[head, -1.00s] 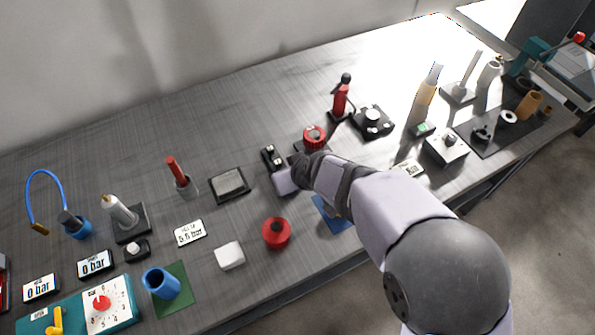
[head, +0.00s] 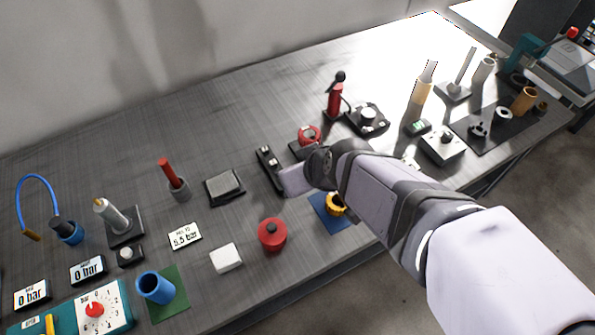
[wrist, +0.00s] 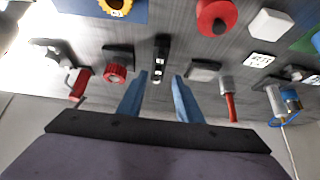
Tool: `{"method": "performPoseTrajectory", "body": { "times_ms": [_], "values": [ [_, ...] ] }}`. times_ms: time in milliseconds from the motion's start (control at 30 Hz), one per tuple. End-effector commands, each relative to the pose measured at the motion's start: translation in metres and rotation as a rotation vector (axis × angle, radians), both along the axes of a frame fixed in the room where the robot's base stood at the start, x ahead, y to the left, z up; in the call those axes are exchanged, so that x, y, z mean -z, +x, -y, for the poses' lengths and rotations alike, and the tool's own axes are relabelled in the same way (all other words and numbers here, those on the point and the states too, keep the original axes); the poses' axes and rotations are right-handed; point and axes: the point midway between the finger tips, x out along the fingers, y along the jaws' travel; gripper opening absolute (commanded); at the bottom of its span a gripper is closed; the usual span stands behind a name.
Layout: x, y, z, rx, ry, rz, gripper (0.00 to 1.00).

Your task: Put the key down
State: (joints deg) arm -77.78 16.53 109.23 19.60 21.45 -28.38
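My gripper (wrist: 160,78) shows in the wrist view with two blue fingers spread apart and nothing between them. A slim black block (wrist: 162,58) with small light parts on top lies just beyond the fingertips. The same black block (head: 268,168) shows in the head view, beside the end of my arm. I cannot make out a key for certain in either view. In the head view my fingers are hidden by the arm.
A red-knobbed part (head: 309,136) and a grey-topped black pad (head: 225,186) flank the block. A red round part (head: 272,234), a white block (head: 226,258) and a yellow toothed part (head: 336,204) on a blue mat (head: 322,211) lie nearer. Bare table lies behind the block.

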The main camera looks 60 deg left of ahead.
Motion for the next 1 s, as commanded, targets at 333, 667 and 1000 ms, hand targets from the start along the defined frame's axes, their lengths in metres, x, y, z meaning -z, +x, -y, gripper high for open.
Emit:
{"method": "performPoseTrajectory", "body": {
  "times_ms": [333,667,1000],
  "values": [
    [0.003,0.024,0.014,0.054,-0.020,-0.007,0.32],
    [0.028,0.163,0.163,0.492,-0.177,-0.090,0.32],
    [0.059,0.201,0.396,1.105,-0.367,-0.284,0.32]
  ]
}}
